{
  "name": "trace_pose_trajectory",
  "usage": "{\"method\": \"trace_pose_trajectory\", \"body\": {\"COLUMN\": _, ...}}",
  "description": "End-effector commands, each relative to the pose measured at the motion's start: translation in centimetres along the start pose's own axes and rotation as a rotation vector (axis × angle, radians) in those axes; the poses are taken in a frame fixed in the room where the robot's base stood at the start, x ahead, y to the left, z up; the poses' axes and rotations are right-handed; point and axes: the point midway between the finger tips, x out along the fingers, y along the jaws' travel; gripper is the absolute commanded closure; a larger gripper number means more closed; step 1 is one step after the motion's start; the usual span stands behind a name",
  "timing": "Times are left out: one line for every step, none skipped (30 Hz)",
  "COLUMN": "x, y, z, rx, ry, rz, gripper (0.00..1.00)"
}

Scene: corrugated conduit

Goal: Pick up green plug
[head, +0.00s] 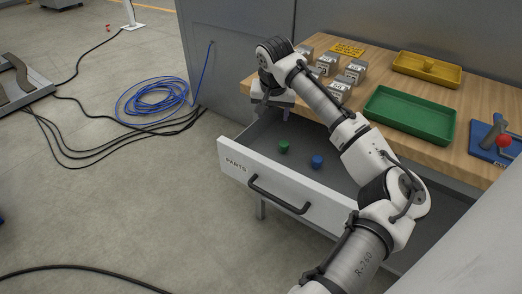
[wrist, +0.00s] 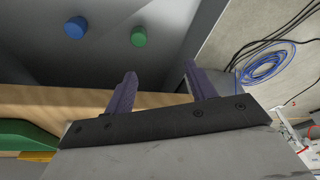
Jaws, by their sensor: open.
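The green plug (head: 284,147) is a small round piece lying on the floor of the open parts drawer (head: 238,158). It also shows in the wrist view (wrist: 139,36), beyond my fingertips. A blue plug (head: 317,161) lies to its right in the head view, and to its left in the wrist view (wrist: 75,28). My gripper (wrist: 160,80) is open and empty, its two purple fingers spread apart. In the head view my gripper (head: 272,110) is above the back part of the drawer, apart from the green plug; its fingers are partly hidden.
The wooden bench (head: 377,125) stands behind the drawer, holding a green tray (head: 410,138), a yellow tray (head: 427,82), several grey blocks (head: 328,65) and a blue fixture with a red ball (head: 490,140). The drawer front has a black handle (head: 278,196). Blue cable (head: 155,100) coils on the floor at left.

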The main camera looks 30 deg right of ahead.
Motion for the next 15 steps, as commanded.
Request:
{"method": "trace_pose_trajectory", "body": {"x": 0.1, "y": 2.1, "z": 0.2, "rx": 0.037, "ry": -0.021, "rz": 0.027, "gripper": 0.44}}
{"method": "trace_pose_trajectory", "body": {"x": 0.1, "y": 2.8, "z": 0.3, "rx": 0.051, "ry": -0.032, "rz": 0.037, "gripper": 0.44}}
{"method": "trace_pose_trajectory", "body": {"x": 0.2, "y": 3.5, "z": 0.5, "rx": 0.064, "ry": -0.043, "rz": 0.046, "gripper": 0.44}}
{"method": "trace_pose_trajectory", "body": {"x": 0.3, "y": 3.8, "z": 0.6, "rx": 0.070, "ry": -0.048, "rz": 0.050, "gripper": 0.44}}
{"method": "trace_pose_trajectory", "body": {"x": 0.6, "y": 4.0, "z": 0.6, "rx": 0.074, "ry": -0.051, "rz": 0.053, "gripper": 0.44}}
{"method": "trace_pose_trajectory", "body": {"x": 1.0, "y": 4.1, "z": 0.7, "rx": 0.077, "ry": -0.053, "rz": 0.054, "gripper": 0.44}}
{"method": "trace_pose_trajectory", "body": {"x": 1.5, "y": 4.1, "z": 0.7, "rx": 0.076, "ry": -0.054, "rz": 0.054, "gripper": 0.44}}
{"method": "trace_pose_trajectory", "body": {"x": 2.0, "y": 4.1, "z": 0.7, "rx": 0.076, "ry": -0.054, "rz": 0.054, "gripper": 0.44}}
{"method": "trace_pose_trajectory", "body": {"x": 2.8, "y": 4.2, "z": 0.8, "rx": 0.075, "ry": -0.053, "rz": 0.053, "gripper": 0.44}}
{"method": "trace_pose_trajectory", "body": {"x": 3.4, "y": 4.2, "z": 0.8, "rx": 0.075, "ry": -0.053, "rz": 0.054, "gripper": 0.44}}
{"method": "trace_pose_trajectory", "body": {"x": 4.0, "y": 4.2, "z": 0.8, "rx": 0.074, "ry": -0.052, "rz": 0.053, "gripper": 0.44}}
{"method": "trace_pose_trajectory", "body": {"x": 4.8, "y": 4.2, "z": 0.8, "rx": 0.074, "ry": -0.052, "rz": 0.053, "gripper": 0.44}}
{"method": "trace_pose_trajectory", "body": {"x": 5.4, "y": 4.2, "z": 0.9, "rx": 0.073, "ry": -0.052, "rz": 0.053, "gripper": 0.44}}
{"method": "trace_pose_trajectory", "body": {"x": 6.0, "y": 4.3, "z": 0.9, "rx": 0.073, "ry": -0.051, "rz": 0.053, "gripper": 0.44}}
{"method": "trace_pose_trajectory", "body": {"x": 6.6, "y": 4.3, "z": 0.9, "rx": 0.073, "ry": -0.051, "rz": 0.053, "gripper": 0.44}}
